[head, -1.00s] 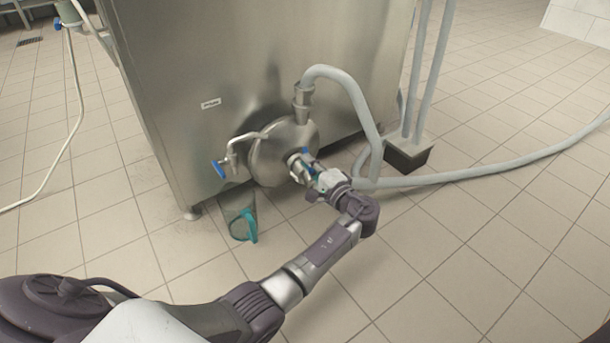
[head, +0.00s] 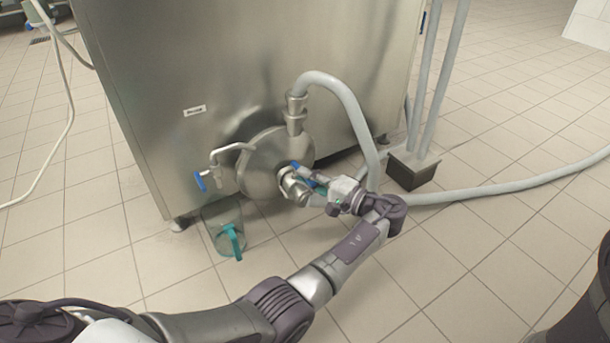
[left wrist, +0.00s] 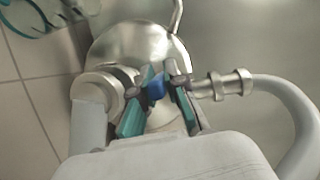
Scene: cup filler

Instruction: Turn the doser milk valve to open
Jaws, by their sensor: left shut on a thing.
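The doser (head: 262,155) is a round steel disc-shaped body low on the front of a steel tank. My left gripper (head: 312,182) is at this valve, shut on the blue handle. In the left wrist view, the blue handle (left wrist: 156,88) sits between the two teal-padded fingers of my left gripper (left wrist: 160,86), in front of the round doser body (left wrist: 130,45). The fingers partly hide the handle. My right gripper is not in view.
A grey hose (head: 345,95) curves from the doser's top. Pipes on a dark block (head: 412,172) stand right.

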